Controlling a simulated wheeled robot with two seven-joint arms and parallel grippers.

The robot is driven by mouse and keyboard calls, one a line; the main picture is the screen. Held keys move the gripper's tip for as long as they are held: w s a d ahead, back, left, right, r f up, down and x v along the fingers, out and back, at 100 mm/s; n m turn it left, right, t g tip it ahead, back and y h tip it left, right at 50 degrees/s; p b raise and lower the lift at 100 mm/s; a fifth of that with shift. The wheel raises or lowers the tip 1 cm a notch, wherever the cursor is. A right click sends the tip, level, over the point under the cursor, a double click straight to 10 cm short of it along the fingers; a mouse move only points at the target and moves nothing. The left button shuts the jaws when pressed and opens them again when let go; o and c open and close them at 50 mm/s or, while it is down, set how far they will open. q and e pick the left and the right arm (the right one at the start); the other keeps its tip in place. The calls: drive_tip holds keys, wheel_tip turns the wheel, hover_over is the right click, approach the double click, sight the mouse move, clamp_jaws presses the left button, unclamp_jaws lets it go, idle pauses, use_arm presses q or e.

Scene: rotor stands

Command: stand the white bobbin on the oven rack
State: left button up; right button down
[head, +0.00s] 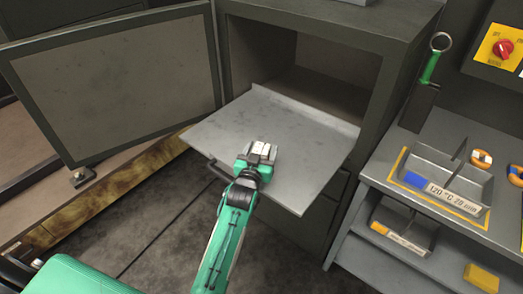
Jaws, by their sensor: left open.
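The oven rack (285,115) is a flat grey sheet drawn partly out of the open oven, with bare surface on most of it. My left gripper (261,149) is open at the rack's front edge, seen from above and behind, its two pale fingertips over the sheet. The gripper hides part of the front edge, and I cannot tell whether it touches the rack. My right gripper is not in view.
The oven door (115,80) stands swung open to the left. At right, a grey bench (440,140) carries a labelled tray (420,170) and orange-and-white round pieces (481,158). A yellow block (482,278) lies on the lower shelf.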

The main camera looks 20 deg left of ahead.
use_arm(q)
drive_tip(key=shift+r, duration=0.25)
drive_tip(key=shift+r+p, duration=0.35)
drive_tip(key=shift+r, duration=0.2)
drive_tip(key=s, duration=0.2)
drive_tip(key=shift+s+f+b, duration=0.35)
drive_tip(key=s+b, duration=0.1)
drive_tip(key=s, duration=0.8)
drive_tip(key=shift+s+d+r, duration=0.15)
drive_tip(key=shift+d, duration=0.1)
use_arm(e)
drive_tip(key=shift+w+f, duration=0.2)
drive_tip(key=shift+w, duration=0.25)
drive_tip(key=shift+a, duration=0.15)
